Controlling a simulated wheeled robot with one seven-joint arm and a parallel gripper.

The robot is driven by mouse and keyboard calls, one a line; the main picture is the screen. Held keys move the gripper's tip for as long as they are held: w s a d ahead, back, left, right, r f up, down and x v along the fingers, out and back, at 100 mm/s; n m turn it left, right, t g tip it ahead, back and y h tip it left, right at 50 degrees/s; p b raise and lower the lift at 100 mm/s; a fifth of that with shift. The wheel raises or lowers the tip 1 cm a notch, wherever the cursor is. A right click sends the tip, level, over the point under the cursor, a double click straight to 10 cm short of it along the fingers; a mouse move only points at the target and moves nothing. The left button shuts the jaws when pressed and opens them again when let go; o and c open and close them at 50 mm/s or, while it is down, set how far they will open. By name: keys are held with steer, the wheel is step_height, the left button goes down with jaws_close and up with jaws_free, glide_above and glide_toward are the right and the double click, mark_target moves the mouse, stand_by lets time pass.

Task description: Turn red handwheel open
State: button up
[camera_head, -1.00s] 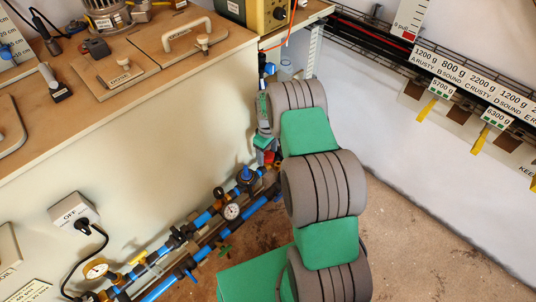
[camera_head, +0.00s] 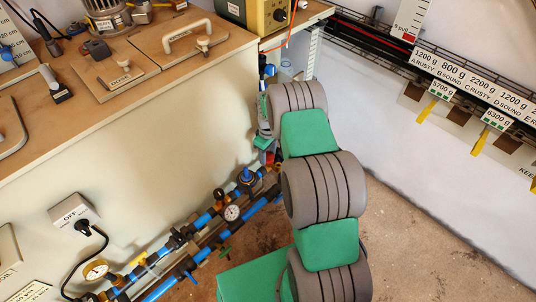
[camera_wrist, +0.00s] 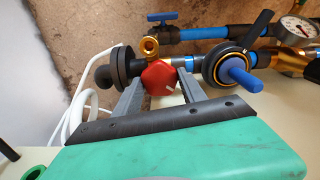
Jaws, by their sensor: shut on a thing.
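The red handwheel (camera_wrist: 160,78) sits on a brass valve fitting in the middle of the wrist view, with a small white mark on its face. My gripper (camera_wrist: 158,88) has its two grey fingers on either side of the handwheel, shut on it. In the head view my arm hides most of the gripper and the handwheel, beside the blue pipes near the bench corner.
A blue-knobbed black valve (camera_wrist: 230,70) stands close right of the handwheel, and a black round fitting (camera_wrist: 118,68) close left. Blue pipes with a pressure gauge (camera_head: 232,212) run along the bench front. White hoses (camera_wrist: 78,112) hang at left in the wrist view.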

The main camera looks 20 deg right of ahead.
mark_target(268, 155)
steer(key=shift+n, duration=0.8)
steer(key=o, duration=1.3)
steer(key=shift+o, duration=0.2)
steer(key=shift+r+p, duration=1)
steer(key=shift+r, duration=2.9)
